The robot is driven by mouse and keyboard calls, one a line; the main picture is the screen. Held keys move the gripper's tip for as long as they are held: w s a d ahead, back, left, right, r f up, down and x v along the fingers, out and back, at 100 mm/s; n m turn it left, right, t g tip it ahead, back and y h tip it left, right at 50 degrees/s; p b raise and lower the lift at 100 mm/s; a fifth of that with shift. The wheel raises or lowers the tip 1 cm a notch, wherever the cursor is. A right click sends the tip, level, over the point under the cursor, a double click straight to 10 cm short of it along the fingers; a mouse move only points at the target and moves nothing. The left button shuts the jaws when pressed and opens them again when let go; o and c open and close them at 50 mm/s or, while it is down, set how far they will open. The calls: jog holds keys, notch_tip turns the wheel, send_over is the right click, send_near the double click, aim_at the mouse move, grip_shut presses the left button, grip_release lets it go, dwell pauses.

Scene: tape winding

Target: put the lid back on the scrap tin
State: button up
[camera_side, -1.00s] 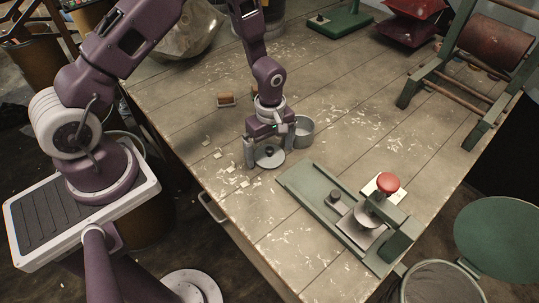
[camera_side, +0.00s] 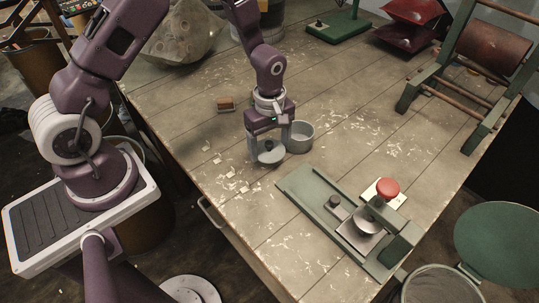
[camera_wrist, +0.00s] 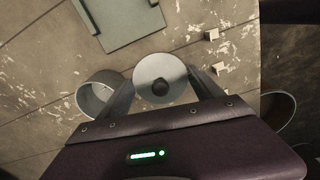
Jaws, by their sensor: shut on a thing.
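The lid (camera_side: 268,157) is a round grey disc with a dark knob in the middle. My gripper (camera_side: 269,152) is shut on it, and it appears held a little above the table. The wrist view shows the lid (camera_wrist: 149,88) face-on between the fingertips (camera_wrist: 161,79). The open scrap tin (camera_side: 301,138) is a round grey cup standing on the table just right of my gripper and close to the lid. In the wrist view the tin (camera_wrist: 92,92) is left of the lid, partly behind a finger.
A small brown block (camera_side: 226,104) lies behind and left of my gripper. Pale scraps (camera_side: 230,174) lie near the table's left edge. A green-framed roller stand (camera_side: 490,50) is at back right.

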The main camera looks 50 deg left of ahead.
jog(key=r, duration=0.3)
jog(key=w+r, duration=0.1)
jog(key=r, duration=0.1)
jog(key=shift+r, duration=0.1)
jog(key=w+r+m, duration=0.1)
jog(key=w+r, duration=0.2)
jog(key=w, duration=0.7)
jog(key=shift+d+f, duration=0.15)
jog(key=shift+f, duration=3.05)
jog(key=shift+f, duration=0.15)
jog(key=o, duration=1.4)
jog(key=shift+c, duration=0.2)
